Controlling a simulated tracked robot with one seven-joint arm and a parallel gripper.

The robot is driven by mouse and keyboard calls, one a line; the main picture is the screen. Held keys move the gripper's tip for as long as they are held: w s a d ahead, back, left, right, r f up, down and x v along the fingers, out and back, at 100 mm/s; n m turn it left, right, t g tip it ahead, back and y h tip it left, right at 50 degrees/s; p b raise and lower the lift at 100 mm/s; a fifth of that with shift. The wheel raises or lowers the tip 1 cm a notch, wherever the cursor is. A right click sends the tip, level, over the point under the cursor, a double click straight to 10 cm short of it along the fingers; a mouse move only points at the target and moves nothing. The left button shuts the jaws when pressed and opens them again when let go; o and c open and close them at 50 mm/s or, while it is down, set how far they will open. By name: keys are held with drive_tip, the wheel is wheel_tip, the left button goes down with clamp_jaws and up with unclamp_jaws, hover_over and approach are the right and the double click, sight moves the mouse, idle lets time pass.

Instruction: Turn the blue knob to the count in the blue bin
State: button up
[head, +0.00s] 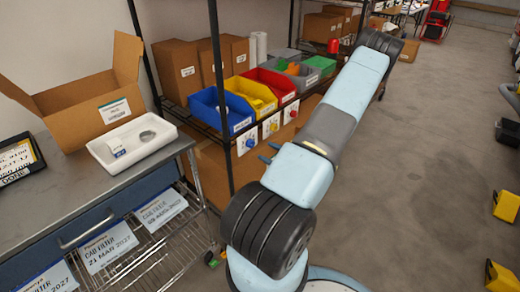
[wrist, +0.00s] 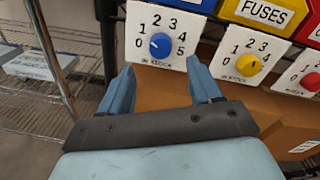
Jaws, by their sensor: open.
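The blue knob (wrist: 160,45) sits on a white dial plate numbered 0 to 5. Its pale pointer mark appears turned to the left, toward the low numbers; the exact number is hard to tell. It also shows in the head view (head: 249,143), below the front of the blue bin (head: 208,114) on the shelf. The bin's contents cannot be made out clearly. My gripper (wrist: 160,66) is open and empty, its fingers spread on either side of the knob in the wrist view, apart from it.
A yellow knob (wrist: 248,65) and a red knob (wrist: 311,81) are to the right, under the yellow bin (head: 252,95) and red bin (head: 270,84). A shelf post (head: 221,90) stands left of the dials. Cardboard boxes lie below. Open floor is to the right.

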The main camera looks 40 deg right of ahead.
drive_tip(key=s, duration=0.6)
drive_tip(key=shift+s+d, duration=0.25)
drive_tip(key=shift+d, duration=0.15)
drive_tip(key=shift+r, duration=0.15)
drive_tip(key=w+a+r+n+g+y, duration=0.4)
drive_tip(key=a+r+n+g, duration=0.3)
drive_tip(key=a+r+n, duration=0.3)
drive_tip(key=w+a+r+n+g+y, duration=0.4)
drive_tip(key=a+r+n+g, duration=0.25)
drive_tip(key=a+r, duration=0.55)
drive_tip(key=s+a+r+n+t+h, duration=0.1)
drive_tip(key=s+a+r+n+h, duration=0.4)
drive_tip(key=r, duration=0.5)
drive_tip(key=s+a+r+n+h, duration=0.5)
drive_tip(key=s+a+r+n, duration=0.2)
drive_tip(key=a+r+n, duration=0.2)
drive_tip(key=shift+s+a+r+t, duration=0.2)
drive_tip(key=shift+a+r+t, duration=0.15)
drive_tip(key=shift+r, duration=0.2)
